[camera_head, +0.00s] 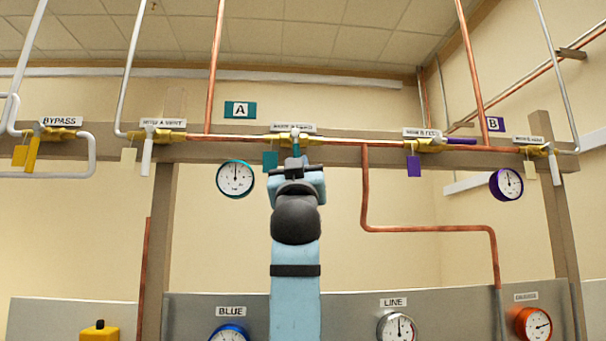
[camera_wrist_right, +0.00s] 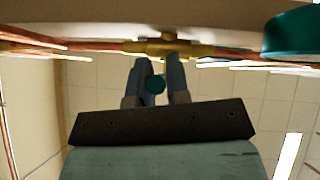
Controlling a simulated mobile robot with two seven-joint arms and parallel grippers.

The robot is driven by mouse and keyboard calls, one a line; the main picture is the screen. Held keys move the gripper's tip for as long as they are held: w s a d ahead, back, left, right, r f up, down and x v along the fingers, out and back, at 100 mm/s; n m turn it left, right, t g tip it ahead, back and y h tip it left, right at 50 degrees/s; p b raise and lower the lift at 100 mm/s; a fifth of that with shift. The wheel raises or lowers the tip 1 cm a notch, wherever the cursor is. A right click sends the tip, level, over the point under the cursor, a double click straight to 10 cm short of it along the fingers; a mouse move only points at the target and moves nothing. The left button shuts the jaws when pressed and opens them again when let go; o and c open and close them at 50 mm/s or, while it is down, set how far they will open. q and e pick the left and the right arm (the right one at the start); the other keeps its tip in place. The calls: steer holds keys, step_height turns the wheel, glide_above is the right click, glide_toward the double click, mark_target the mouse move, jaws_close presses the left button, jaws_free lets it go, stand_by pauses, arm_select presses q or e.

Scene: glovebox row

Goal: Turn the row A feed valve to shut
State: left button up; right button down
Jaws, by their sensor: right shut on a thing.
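The row A feed valve (camera_head: 282,139) is a brass body on the copper pipe, under a small label strip, to the right of the teal A sign. Its teal handle (camera_head: 296,148) points down, across the pipe, with its lower part hidden by my gripper. My right gripper (camera_head: 296,168) is raised from below and shut on this handle. In the right wrist view, the round teal handle end (camera_wrist_right: 155,85) sits between the two fingers, just below the brass valve body (camera_wrist_right: 172,48). A teal tag (camera_head: 270,160) hangs just left of the gripper. My left gripper is not in view.
A teal-rimmed gauge (camera_head: 235,178) hangs left of the gripper. The row B feed valve (camera_head: 430,145) has a purple handle lying along the pipe. A copper pipe (camera_head: 365,190) drops to the right.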

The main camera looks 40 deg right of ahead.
steer(key=shift+w+a+f+m+g+h, duration=0.15)
steer(key=shift+m+g+h, duration=0.2)
steer(key=shift+m, duration=0.2)
steer(key=shift+w+a+r+m+g+h, duration=0.15)
steer(key=shift+m+g+h, duration=0.15)
steer(key=shift+m, duration=0.25)
steer(key=shift+s+m+g+h, duration=0.15)
steer(key=shift+m+g+h, duration=0.15)
steer(key=shift+g+h, duration=0.05)
steer(key=c, duration=1.1)
jaws_free()
steer(key=b+v, duration=0.3)
steer(key=v, duration=1)
steer(key=shift+s+a+f, duration=0.2)
steer(key=shift+f, duration=0.1)
